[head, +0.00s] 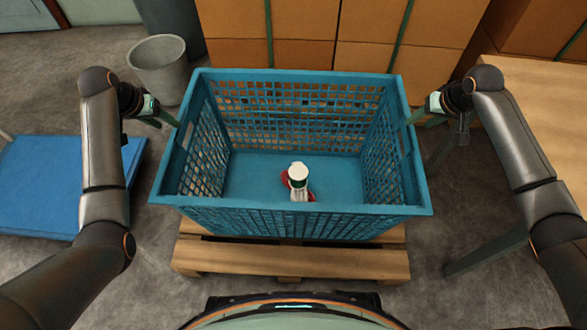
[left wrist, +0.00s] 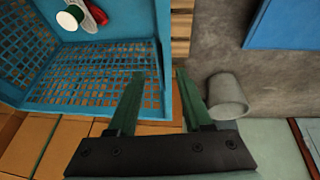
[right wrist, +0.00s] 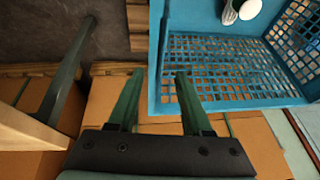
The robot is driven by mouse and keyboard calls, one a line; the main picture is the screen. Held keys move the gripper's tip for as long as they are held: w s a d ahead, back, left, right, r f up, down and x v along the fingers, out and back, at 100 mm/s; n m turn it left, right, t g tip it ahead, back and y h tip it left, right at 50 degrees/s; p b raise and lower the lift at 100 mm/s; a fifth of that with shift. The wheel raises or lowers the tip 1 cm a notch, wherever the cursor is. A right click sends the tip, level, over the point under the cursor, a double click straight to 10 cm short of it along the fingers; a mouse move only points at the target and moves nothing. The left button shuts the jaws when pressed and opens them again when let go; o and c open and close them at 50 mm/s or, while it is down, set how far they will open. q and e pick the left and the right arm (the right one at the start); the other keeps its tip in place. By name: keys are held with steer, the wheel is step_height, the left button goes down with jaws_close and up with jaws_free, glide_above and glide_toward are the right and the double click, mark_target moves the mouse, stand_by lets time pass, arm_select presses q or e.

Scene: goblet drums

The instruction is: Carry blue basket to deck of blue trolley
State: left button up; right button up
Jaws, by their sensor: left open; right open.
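The blue basket (head: 290,178) stands upright on a wooden pallet in the middle of the head view. A white-capped bottle (head: 298,175) and a red item beneath it lie inside. My left gripper (head: 170,124) is open at the basket's left rim; in the left wrist view the rim (left wrist: 164,45) runs between its fingers. My right gripper (head: 420,120) is open at the right rim; in the right wrist view that rim (right wrist: 156,50) passes between its fingers. Whether the fingers touch the rim I cannot tell. The blue trolley's deck (head: 50,190) is at the left, partly hidden by my left arm.
The pallet (head: 290,262) sticks out in front of the basket. A grey bin (head: 160,68) stands behind left. Stacked cardboard boxes (head: 300,30) fill the back. A wooden table (head: 535,95) is close on the right. Bare floor lies between pallet and trolley.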

mark_target(178, 130)
arm_select(q)
steer(key=x, duration=0.9)
steer(key=shift+w+d+f, duration=0.1)
steer(key=shift+w+f, duration=0.05)
steer(key=shift+f, duration=0.15)
arm_select(e)
steer(key=x, duration=0.9)
steer(key=shift+w+f, duration=0.2)
steer(key=shift+f, duration=0.1)
arm_select(q)
steer(key=shift+c, duration=0.4)
arm_select(e)
steer(key=shift+c, duration=0.4)
arm_select(q)
jaws_close()
arm_select(e)
jaws_close()
arm_select(q)
steer(key=shift+w+r, duration=0.1)
steer(key=shift+r, duration=0.15)
arm_select(e)
steer(key=shift+w+r, duration=0.1)
steer(key=shift+r, duration=0.1)
